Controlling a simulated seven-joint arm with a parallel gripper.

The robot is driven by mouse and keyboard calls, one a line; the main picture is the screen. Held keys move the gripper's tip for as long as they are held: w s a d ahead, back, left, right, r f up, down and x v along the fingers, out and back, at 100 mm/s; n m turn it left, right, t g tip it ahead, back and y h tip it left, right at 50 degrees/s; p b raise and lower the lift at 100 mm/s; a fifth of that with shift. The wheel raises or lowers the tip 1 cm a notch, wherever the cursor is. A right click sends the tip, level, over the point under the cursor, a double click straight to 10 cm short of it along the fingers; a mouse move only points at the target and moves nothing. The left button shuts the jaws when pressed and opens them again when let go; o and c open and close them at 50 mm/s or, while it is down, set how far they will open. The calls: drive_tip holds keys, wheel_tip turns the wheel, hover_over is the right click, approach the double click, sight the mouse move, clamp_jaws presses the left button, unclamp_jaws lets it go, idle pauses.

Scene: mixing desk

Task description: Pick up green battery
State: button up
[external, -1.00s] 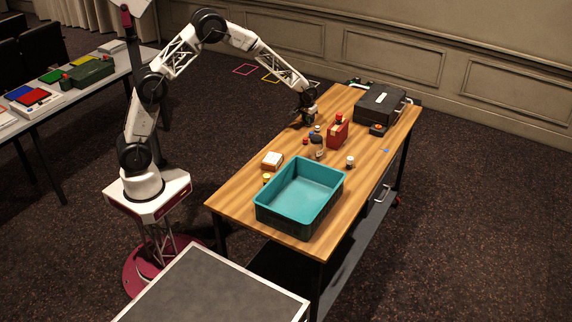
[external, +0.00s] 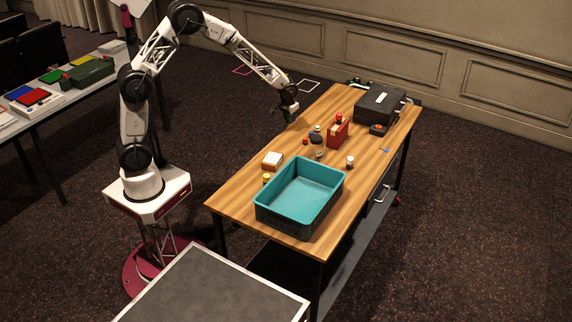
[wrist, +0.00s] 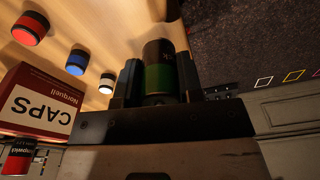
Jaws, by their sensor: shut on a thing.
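The green battery (wrist: 158,78), a small cylinder with a green band and a dark end, is between the two dark fingers of my gripper (wrist: 158,70) in the wrist view. The fingers are shut on its sides. In the external view my gripper (external: 289,112) is at the far left edge of the wooden table (external: 240,197). The battery is too small to make out there.
A teal bin (external: 300,190) stands at the table's near end. A black case (external: 379,104) lies at the back right. The table's middle right is fairly clear.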

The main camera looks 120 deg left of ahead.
drive_tip(key=shift+s+d+r, duration=0.15)
drive_tip(key=shift+s+d, duration=0.55)
drive_tip(key=shift+d, duration=0.35)
drive_tip(key=shift+s+d+r, duration=0.15)
drive_tip(key=shift+s+d, duration=0.55)
drive_tip(key=shift+d, duration=0.35)
